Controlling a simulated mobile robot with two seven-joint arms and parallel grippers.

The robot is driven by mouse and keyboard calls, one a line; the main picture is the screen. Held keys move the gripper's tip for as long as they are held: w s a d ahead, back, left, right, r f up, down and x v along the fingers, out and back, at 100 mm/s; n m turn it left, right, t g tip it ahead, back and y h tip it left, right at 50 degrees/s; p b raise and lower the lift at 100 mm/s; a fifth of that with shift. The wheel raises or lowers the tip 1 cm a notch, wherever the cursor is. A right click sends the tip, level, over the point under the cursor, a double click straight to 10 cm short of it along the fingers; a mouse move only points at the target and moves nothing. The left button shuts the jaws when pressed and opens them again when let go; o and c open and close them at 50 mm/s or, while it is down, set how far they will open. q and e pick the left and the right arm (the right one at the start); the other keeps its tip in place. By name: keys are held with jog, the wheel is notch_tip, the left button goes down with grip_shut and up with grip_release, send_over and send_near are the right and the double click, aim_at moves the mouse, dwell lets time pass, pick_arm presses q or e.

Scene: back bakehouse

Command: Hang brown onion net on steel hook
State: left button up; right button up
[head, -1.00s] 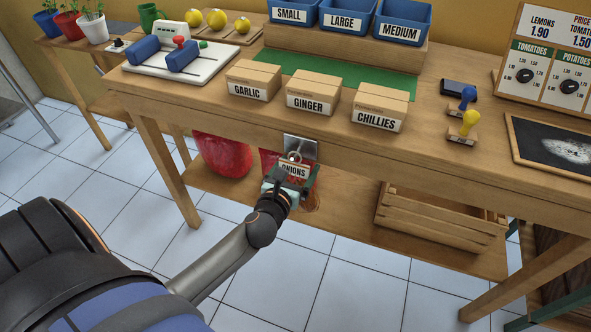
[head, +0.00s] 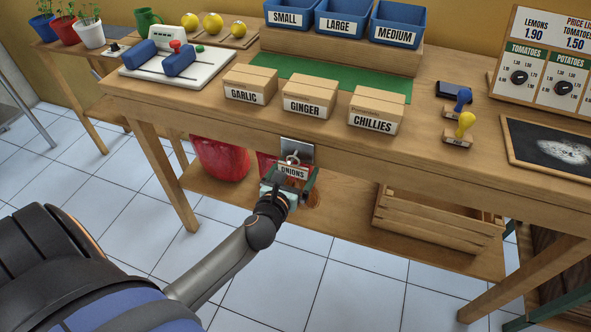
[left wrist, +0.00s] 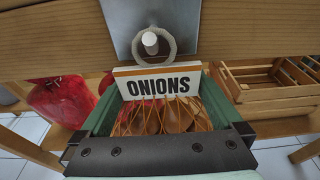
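The steel hook (head: 297,151) is a plate with a round peg on the table's front edge; it also shows in the left wrist view (left wrist: 122,22). The brown onion net (left wrist: 170,118) hangs below its white ONIONS tag (left wrist: 158,84). Its pale ring (left wrist: 171,61) lies around the peg in the left wrist view. My left gripper (head: 289,183) is just below and in front of the tag. Its green fingers stand apart on either side of the net, with gaps visible. In the head view, most of the net is hidden behind the gripper. My right gripper is out of view.
A wooden crate (head: 437,223) sits on the lower shelf at right. Boxes labelled garlic (head: 250,84), ginger (head: 309,92) and chillies (head: 376,110) stand on the tabletop above.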

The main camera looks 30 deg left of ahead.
pick_arm(q)
jog(key=shift+s, duration=0.25)
jog(key=v, duration=1.2)
jog(key=shift+p, duration=0.4)
jog(key=shift+r, duration=0.1)
